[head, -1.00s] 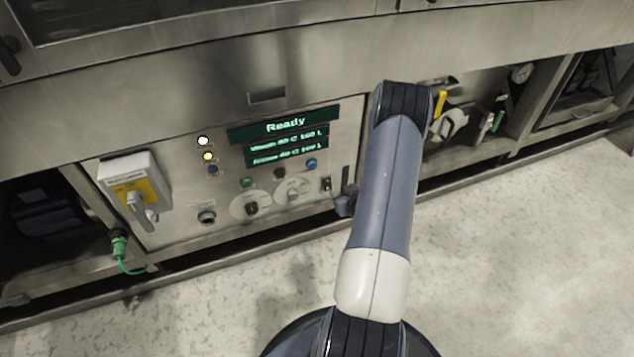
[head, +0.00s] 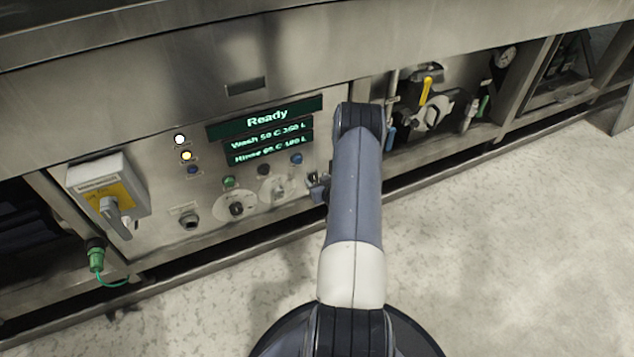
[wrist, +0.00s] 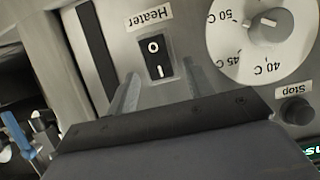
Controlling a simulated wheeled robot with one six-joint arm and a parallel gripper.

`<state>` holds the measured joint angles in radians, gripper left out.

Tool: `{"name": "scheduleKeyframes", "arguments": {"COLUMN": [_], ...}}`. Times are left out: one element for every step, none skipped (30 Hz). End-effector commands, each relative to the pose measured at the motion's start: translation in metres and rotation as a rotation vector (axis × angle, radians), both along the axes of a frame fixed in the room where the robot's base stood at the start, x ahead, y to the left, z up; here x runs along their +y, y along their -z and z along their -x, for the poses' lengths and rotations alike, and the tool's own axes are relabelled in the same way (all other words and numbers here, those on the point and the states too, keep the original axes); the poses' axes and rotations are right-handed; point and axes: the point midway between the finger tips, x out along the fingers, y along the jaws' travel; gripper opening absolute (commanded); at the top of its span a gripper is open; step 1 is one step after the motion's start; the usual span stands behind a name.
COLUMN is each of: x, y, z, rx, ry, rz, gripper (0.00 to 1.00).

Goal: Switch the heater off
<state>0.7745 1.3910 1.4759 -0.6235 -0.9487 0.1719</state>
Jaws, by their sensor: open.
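The heater switch (wrist: 157,58) is a small black rocker marked O and I on the grey control panel. In the wrist view the O end is nearer the upside-down Heater label (wrist: 148,17), and the I end is nearer my gripper's body. I cannot tell which end is pressed in. My gripper (wrist: 160,70) is open and empty, with one finger on each side of the switch in the picture. Contact with the panel cannot be made out. In the head view my gripper (head: 319,188) is at the panel's lower right, largely hidden by my arm.
A temperature dial (wrist: 262,30) and a Stop button (wrist: 296,110) are close beside the switch. A dark vertical slot (wrist: 95,45) lies on its other side. The display (head: 265,118) reads Ready. A yellow-handled valve (head: 426,92) is to the right. The floor in front is clear.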

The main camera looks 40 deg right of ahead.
Motion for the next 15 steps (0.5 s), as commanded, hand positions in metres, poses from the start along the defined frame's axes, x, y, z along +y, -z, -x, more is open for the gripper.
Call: {"name": "scheduleKeyframes", "arguments": {"x": [-0.0004,-0.0008,-0.0013,-0.0016,-0.0017,-0.0018,-0.0018,-0.0018,-0.0018,-0.0018,-0.0018,-0.0018,-0.0017,-0.0017,-0.0017], "y": [0.0020,0.0025,0.0028,0.0029,0.0029,0.0029,0.0028,0.0027,0.0027,0.0027,0.0027,0.0027,0.0027,0.0027,0.0027], "z": [-0.0034,-0.0046,-0.0058,-0.0065,-0.0069,-0.0072,-0.0073,-0.0072,-0.0071,-0.0070,-0.0070,-0.0069,-0.0069,-0.0069,-0.0069], "rx": [0.000,0.000,0.000,0.001,0.001,0.001,0.001,0.001,0.001,0.001,0.001,0.001,0.001,0.001,0.001], "ry": [-0.001,0.000,0.000,0.001,0.001,0.001,0.001,0.001,0.001,0.001,0.001,0.001,0.001,0.001,0.001], "rz": [0.001,0.000,0.000,0.000,0.000,0.000,-0.001,-0.001,-0.001,-0.001,-0.001,-0.001,-0.001,-0.001,0.000], "gripper": [0.49,0.49,0.49,0.49,0.49,0.49,0.49,0.49,0.49,0.49,0.49,0.47,0.45,0.43,0.39]}}
